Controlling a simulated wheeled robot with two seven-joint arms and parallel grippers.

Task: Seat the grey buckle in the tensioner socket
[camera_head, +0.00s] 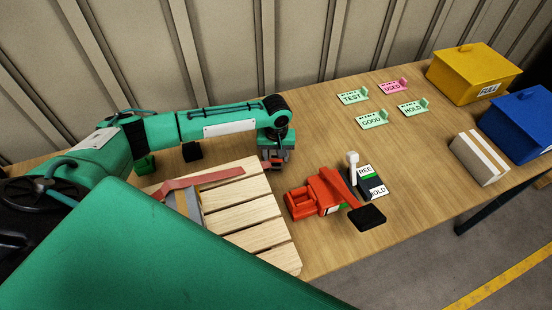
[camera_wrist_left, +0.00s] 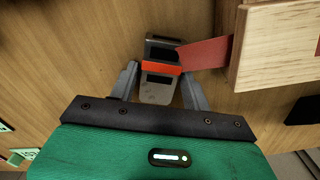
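The grey buckle (camera_wrist_left: 157,86) has a red band across it and a red strap (camera_wrist_left: 207,53) running from it toward the wooden pallet. My left gripper (camera_wrist_left: 160,80) has a finger on each side of the buckle and appears closed on it, seen from above. In the head view my left gripper (camera_head: 274,163) is just past the pallet's far right corner, with the buckle largely hidden under it. The red tensioner (camera_head: 321,194) stands on the table to the right of and nearer than the gripper, apart from the buckle. Its socket cannot be made out clearly. My right gripper is not in view.
The slatted pallet (camera_head: 246,214) carries the strap (camera_head: 205,180). A white-knobbed lever (camera_head: 352,165) stands by a FREE/HOLD plate (camera_head: 372,182) beside the tensioner. Label cards (camera_head: 373,119), a yellow box (camera_head: 473,73), a blue box (camera_head: 522,122) and a striped block (camera_head: 479,158) are farther right.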

